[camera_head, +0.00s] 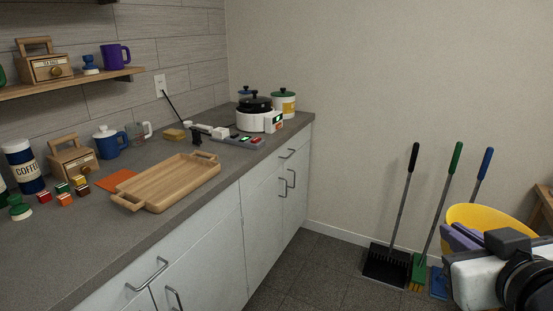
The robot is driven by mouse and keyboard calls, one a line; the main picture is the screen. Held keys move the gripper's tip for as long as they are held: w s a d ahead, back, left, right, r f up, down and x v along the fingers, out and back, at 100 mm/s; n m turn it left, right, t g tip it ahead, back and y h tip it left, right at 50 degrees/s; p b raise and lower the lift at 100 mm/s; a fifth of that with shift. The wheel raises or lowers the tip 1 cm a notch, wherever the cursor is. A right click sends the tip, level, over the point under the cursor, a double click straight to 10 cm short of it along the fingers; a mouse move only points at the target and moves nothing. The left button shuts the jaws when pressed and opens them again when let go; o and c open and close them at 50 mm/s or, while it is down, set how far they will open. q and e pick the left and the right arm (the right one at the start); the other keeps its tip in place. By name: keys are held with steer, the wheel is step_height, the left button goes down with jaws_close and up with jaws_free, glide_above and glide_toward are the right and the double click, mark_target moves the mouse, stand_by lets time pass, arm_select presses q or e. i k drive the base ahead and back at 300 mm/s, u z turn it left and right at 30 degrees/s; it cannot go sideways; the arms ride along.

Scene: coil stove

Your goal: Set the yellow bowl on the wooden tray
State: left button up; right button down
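The yellow bowl (489,216) is at the right, off the counter, in front of the wall. My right gripper (463,237) has purple fingers that overlap the lower left of the bowl, and the bowl appears held up in the air by them. The gripper body hides the bowl's lower part, and the exact finger contact is hard to see. The wooden tray (170,182) lies on the grey counter at the left, empty, with a handle at each end. The bowl and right gripper are far to the right of it. My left gripper is not in view.
Blocks (66,198), a coffee canister (24,167) and a blue pot (110,142) stand left of the tray. An orange mat (114,181) lies beside it. A white cooker (255,119) stands behind. Brooms and a dustpan (386,267) lean on the wall.

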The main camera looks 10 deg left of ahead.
mark_target(182, 181)
steer(key=u, duration=0.8)
steer(key=i, duration=0.9)
steer(key=u, duration=1.15)
steer(key=i, duration=0.25)
steer(key=u, duration=0.3)
